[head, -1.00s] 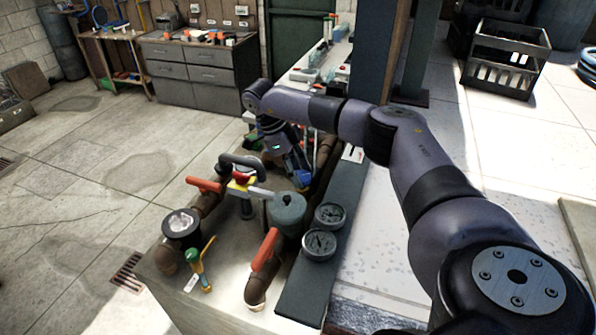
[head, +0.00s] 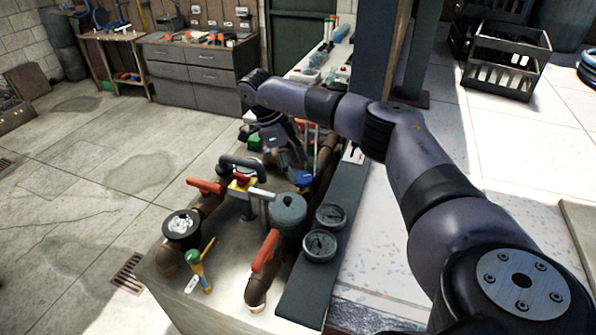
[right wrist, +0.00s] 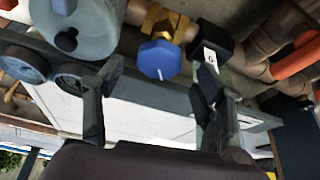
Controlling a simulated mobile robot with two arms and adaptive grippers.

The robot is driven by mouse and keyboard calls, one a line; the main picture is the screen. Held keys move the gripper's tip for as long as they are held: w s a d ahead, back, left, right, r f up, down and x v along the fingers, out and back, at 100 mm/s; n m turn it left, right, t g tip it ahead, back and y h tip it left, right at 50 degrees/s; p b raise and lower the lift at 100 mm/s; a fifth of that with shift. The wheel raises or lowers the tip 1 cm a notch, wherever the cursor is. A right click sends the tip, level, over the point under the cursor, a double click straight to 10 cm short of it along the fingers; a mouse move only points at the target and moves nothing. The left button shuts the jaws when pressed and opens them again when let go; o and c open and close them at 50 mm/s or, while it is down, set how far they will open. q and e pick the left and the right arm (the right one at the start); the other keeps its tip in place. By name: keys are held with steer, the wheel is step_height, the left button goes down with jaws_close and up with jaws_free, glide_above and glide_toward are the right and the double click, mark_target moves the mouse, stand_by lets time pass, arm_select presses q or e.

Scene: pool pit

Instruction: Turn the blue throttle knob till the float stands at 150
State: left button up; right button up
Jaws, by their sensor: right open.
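The blue throttle knob (right wrist: 159,60), with a white pointer line, sits on a brass fitting (right wrist: 165,22) on the pipe in the right wrist view. In the head view the blue knob (head: 304,179) shows beside the grey pot-shaped housing. My right gripper (right wrist: 158,72) is open, its fingers on either side of the knob in the picture, with a gap to each. Whether the knob lies between the fingers in depth, I cannot tell. In the head view the right gripper (head: 288,158) hangs above and behind the knob. I cannot make out the float or its scale. My left gripper is out of view.
A grey pot-shaped housing (head: 287,211) and two round gauges (head: 325,230) stand near the knob. Orange-handled levers (head: 265,250) and brown pipes crowd the bench. A black block with a white label (right wrist: 210,52) is close to the right-hand finger.

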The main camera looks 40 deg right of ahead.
steer(key=v, duration=0.9)
steer(key=shift+a+r, duration=0.15)
steer(key=shift+r, duration=0.1)
